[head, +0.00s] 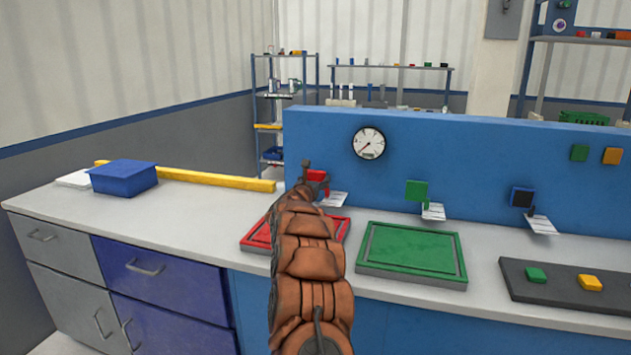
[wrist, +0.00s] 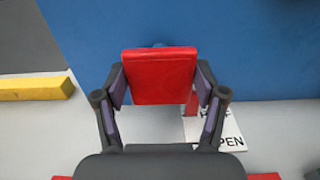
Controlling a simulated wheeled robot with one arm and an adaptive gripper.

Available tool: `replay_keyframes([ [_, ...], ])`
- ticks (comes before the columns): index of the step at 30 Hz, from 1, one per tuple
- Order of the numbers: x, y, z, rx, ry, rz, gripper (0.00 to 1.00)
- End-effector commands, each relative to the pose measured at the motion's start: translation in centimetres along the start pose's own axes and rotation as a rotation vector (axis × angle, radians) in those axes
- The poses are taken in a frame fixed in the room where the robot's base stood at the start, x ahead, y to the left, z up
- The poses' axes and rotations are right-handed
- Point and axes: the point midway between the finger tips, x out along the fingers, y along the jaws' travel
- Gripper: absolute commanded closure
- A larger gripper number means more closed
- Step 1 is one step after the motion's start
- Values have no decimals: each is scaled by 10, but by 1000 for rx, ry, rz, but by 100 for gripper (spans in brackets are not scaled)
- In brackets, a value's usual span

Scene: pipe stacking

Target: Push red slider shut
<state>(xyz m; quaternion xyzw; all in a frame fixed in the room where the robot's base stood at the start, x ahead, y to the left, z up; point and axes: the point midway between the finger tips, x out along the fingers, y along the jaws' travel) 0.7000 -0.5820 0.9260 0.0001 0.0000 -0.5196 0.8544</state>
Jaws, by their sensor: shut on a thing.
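The red slider (head: 318,177) is a red block on the front of the blue back panel, above the red tray. It also shows in the wrist view (wrist: 159,75), squarely between my fingers. My gripper (wrist: 161,88) is shut on the red slider, one finger at its left side and one at its right. In the head view my gripper (head: 307,172) is small and partly hidden behind my arm. A white label card (wrist: 215,133) lies just below and right of the slider; its lettering, partly hidden, reads "OPEN" at the bottom.
A red tray (head: 257,236) and a green tray (head: 411,252) sit on the counter. A green slider (head: 417,190) and a dark blue one (head: 521,196) are further right on the panel. A yellow bar (head: 215,179) and blue bin (head: 123,177) lie left. A gauge (head: 368,143) is above.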

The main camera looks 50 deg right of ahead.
Motion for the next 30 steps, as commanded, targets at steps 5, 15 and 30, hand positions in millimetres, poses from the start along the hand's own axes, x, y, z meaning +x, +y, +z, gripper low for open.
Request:
replay_keyframes([
  [5,0,0,0,0,0,0,72],
  [15,2,0,0,1,0,0,92],
  [30,35,-6,-1,3,2,1,92],
])
